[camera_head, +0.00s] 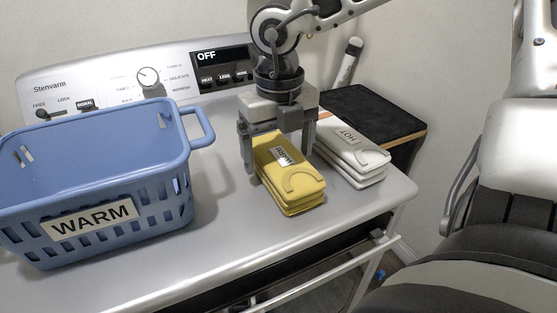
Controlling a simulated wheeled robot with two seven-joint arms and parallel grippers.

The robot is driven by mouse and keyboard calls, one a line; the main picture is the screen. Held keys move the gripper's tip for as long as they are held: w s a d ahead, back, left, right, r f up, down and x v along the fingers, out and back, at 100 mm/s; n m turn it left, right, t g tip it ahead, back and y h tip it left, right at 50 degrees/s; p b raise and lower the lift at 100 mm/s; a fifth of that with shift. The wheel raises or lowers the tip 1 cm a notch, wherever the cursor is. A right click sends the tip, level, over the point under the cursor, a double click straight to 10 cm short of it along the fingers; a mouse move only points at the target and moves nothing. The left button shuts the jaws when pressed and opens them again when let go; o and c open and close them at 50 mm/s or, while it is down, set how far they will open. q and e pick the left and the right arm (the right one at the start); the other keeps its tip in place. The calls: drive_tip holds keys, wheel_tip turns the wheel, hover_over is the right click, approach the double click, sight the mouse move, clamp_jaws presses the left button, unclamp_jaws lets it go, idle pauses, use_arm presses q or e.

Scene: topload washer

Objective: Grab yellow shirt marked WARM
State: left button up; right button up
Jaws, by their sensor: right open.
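A stack of folded yellow shirts (292,183) lies on the grey washer top, with a WARM label on the top shirt. My right gripper (279,150) comes down from above over the far end of the stack. Its jaws are open, with one finger at the left side of the yellow stack and the other at its right side, near the white stack. I cannot tell whether the fingers touch the cloth. My left gripper is not in view.
A blue basket (160,205) marked WARM stands on the left of the washer top. A folded white stack (352,158) marked HOT lies close to the right of the yellow one. The control panel (110,88) rises behind. The washer's front edge is clear.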

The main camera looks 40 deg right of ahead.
wheel_tip(320, 180, down, 2)
drive_tip(key=shift+c, duration=0.4)
drive_tip(key=c, duration=1.1)
